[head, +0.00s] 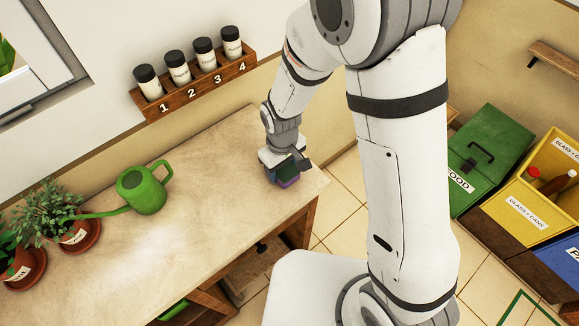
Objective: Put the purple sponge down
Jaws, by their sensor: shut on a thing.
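The purple sponge (289,183) is at the right end of the wooden worktop (215,215), near its front right corner. A dark green part shows beside its purple face. My gripper (283,169) points down from above and is shut on the sponge. The gripper hides the sponge's upper part. I cannot tell whether the sponge touches the worktop or is held just above it.
A green watering can (142,190) and potted plants (78,236) stand on the left. A wall rack (195,87) holds several numbered jars. Green (490,150) and yellow (520,212) bins stand on the right. The worktop's middle is clear.

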